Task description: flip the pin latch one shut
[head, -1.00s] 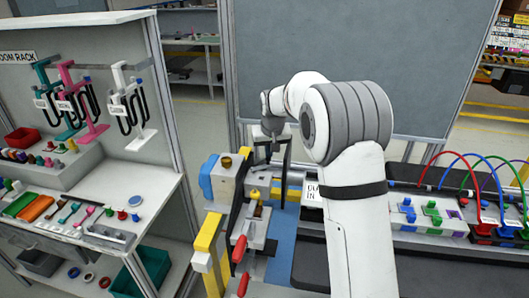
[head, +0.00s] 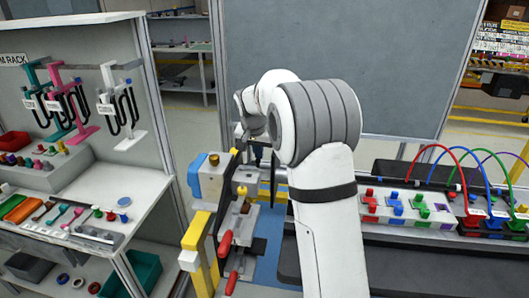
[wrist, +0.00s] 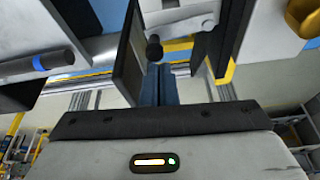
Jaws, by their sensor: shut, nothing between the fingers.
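The clamp fixture (head: 213,185) stands left of my arm in the head view, with red-handled levers (head: 225,243) and a brass knob on top. My gripper (head: 257,152) is at its far right side, partly hidden by my own wrist. In the wrist view my gripper (wrist: 161,84) has its two narrow fingers together with nothing between them. A small black ball knob (wrist: 153,48) appears just beyond the fingertips; I cannot tell whether they touch it. I cannot make out for certain which part is pin latch one, or its position.
A dark upright plate (wrist: 128,60) is close to the fingers' left. A tool rack (head: 75,165) stands left; a cable module (head: 430,210) lies right. A grey panel (head: 345,60) rises behind.

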